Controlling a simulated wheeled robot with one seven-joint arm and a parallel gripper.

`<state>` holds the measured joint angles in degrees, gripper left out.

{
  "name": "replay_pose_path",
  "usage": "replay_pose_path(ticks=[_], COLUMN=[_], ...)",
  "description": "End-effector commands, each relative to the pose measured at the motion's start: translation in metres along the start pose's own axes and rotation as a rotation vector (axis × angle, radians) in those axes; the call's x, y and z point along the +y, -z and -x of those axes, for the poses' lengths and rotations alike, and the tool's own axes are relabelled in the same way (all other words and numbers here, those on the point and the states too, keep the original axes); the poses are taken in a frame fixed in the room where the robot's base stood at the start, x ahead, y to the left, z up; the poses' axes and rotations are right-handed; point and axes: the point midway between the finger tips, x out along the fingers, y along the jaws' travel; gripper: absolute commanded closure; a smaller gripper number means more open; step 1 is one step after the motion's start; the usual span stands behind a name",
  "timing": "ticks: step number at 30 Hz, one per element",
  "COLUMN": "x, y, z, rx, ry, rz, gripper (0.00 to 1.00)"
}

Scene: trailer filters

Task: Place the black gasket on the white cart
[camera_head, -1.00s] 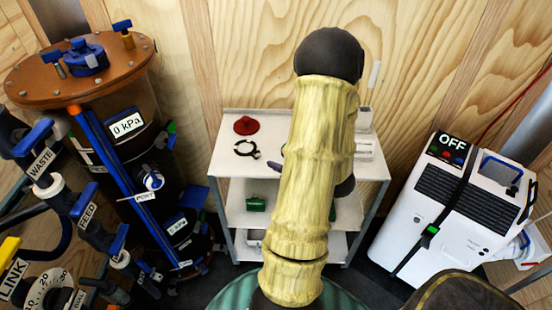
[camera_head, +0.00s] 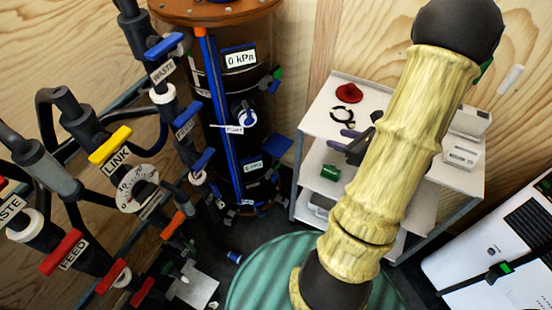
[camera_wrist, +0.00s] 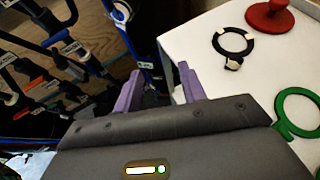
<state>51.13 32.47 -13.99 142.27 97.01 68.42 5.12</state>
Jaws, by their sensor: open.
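The white cart (camera_head: 322,105) stands right of centre in the head view, and its top (camera_wrist: 197,45) fills the right of the wrist view. A black open ring (camera_head: 343,115) lies flat on its top. In the wrist view this ring (camera_wrist: 232,41) has pale parts and a small knob; I cannot tell whether it is the gasket. I see no other black ring. My gripper (camera_wrist: 160,88) is open with purple fingers and nothing visible between them. It is beside the cart's left edge, apart from the ring. In the head view my arm partly hides the gripper (camera_head: 354,142).
A red round part (camera_head: 349,93) and a green ring (camera_wrist: 298,106) are also on the cart top. A green object (camera_head: 330,172) is on a lower shelf. A dark tank (camera_head: 236,110) and valve pipes (camera_head: 110,145) stand left. A white machine (camera_head: 475,255) stands right.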

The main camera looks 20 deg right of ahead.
Motion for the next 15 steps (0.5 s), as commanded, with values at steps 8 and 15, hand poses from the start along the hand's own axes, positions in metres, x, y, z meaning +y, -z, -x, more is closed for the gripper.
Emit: replay_pose_path(ticks=[8, 15], x=[0.139, 0.193], y=[-0.020, -0.011], z=[-0.019, 0.000], rx=[0.182, 0.301], ry=[-0.600, -0.974], rz=[0.577, 1.218], gripper=[0.59, 0.59])
